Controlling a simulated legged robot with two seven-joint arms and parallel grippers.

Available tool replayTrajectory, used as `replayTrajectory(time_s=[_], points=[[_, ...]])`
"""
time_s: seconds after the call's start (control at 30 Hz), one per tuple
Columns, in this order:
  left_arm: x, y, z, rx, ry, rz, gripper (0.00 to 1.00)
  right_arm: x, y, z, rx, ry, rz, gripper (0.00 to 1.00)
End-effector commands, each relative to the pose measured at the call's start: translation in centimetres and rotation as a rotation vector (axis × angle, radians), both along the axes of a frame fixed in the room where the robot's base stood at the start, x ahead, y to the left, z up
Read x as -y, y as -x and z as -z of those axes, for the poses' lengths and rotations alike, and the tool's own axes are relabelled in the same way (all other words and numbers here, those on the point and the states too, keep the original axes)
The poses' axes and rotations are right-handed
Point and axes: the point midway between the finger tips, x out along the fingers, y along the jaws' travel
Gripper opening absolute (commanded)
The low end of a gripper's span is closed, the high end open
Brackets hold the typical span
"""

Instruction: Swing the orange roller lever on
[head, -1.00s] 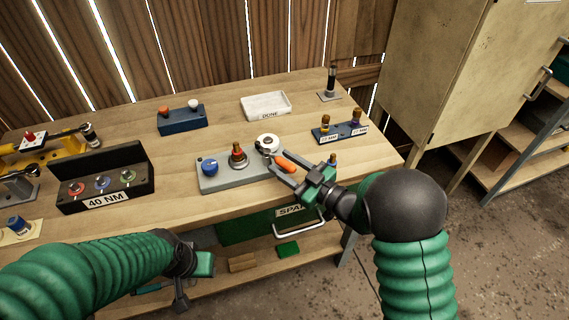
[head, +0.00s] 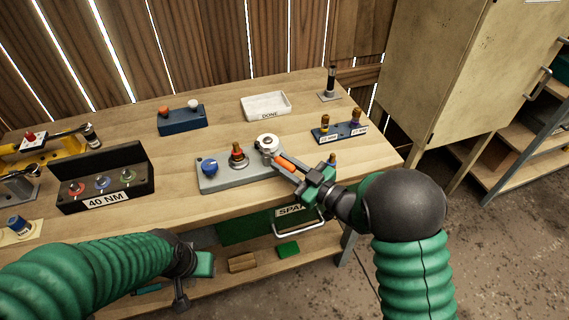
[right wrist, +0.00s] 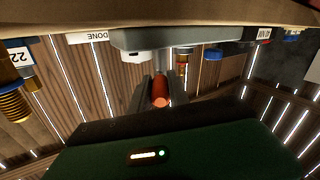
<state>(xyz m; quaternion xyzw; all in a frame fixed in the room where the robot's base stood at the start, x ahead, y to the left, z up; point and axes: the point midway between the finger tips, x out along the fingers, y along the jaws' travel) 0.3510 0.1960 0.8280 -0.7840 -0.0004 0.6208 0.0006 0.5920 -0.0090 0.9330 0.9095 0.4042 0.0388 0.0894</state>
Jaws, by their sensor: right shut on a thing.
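The orange roller lever (head: 289,163) sticks out toward the front right from a round silver hub (head: 267,143) on the right end of a grey base plate (head: 235,179). My right gripper (head: 291,166) is shut on the lever, one finger on each side. In the right wrist view the lever's round orange end (right wrist: 161,90) shows between the two fingers. A blue knob (head: 209,167) and a brass fitting (head: 238,155) stand on the same plate. My left gripper (head: 192,265) hangs low before the table's front; its fingers are unclear.
A white DONE tray (head: 266,106) and a blue block with two knobs (head: 182,120) stand behind. A blue holder with brass fittings (head: 340,132) is at the right. A black 40 NM box (head: 103,178) is at the left.

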Motion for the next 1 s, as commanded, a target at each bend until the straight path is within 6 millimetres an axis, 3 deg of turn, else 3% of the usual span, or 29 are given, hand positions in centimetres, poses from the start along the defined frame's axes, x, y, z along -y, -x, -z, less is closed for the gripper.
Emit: replayTrajectory(time_s=[1.0], points=[[0.0,0.01,0.01,0.0,0.0,0.0,0.4,0.16,-0.47,-0.47,0.013,-0.006,-0.026,0.0]])
